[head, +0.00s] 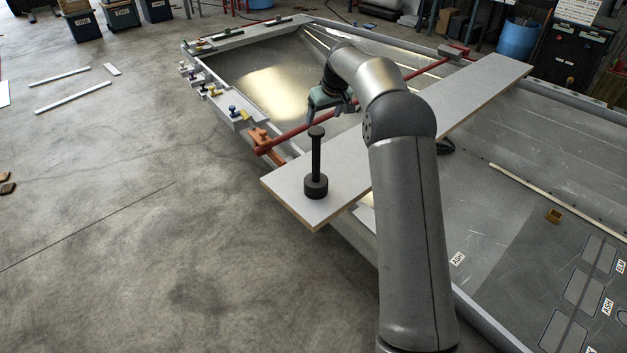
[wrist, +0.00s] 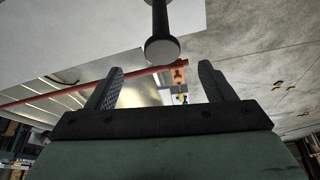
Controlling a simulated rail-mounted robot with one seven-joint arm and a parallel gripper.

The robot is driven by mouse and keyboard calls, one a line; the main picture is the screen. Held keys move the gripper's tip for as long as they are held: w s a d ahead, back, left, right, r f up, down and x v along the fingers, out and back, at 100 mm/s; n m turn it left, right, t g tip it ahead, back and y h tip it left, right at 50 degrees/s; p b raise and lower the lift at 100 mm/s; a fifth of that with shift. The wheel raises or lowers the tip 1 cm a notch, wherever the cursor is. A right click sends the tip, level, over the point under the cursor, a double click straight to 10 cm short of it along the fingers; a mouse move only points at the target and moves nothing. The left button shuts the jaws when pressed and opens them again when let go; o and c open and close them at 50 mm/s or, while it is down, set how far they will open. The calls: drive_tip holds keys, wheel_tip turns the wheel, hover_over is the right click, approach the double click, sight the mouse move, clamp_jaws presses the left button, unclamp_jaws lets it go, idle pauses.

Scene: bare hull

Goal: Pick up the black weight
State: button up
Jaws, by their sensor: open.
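The black weight (head: 316,187) stands upright on the near left end of a pale board. It has a round base, a thin stem and a knob on top. In the wrist view its knob (wrist: 162,48) and part of its stem show just past the fingertips, roughly centred between them; its base is out of that view. My gripper (wrist: 161,78) is open with nothing between its fingers. In the head view the green gripper body (head: 325,97) is above and behind the weight's knob, apart from it; its fingertips are hard to make out.
The pale board (head: 470,100) lies across the metal hull. A red bar (head: 300,130) crosses the hull behind the weight, with an orange clamp (head: 259,137) at its left end. Several small coloured fittings line the hull's left edge. The concrete floor at left is mostly clear.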

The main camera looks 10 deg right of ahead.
sight(317, 130)
drive_tip(key=p+x, duration=0.1)
drive_tip(key=x, duration=0.5)
drive_tip(key=shift+w+a+f, duration=0.1)
drive_tip(key=shift+w+f, duration=0.1)
drive_tip(key=shift+p+x, duration=1.2)
drive_tip(key=shift+x, duration=1.4)
drive_tip(key=shift+a, duration=0.15)
clamp_jaws()
drive_tip(key=shift+w+r, duration=0.1)
drive_tip(key=shift+r, duration=0.05)
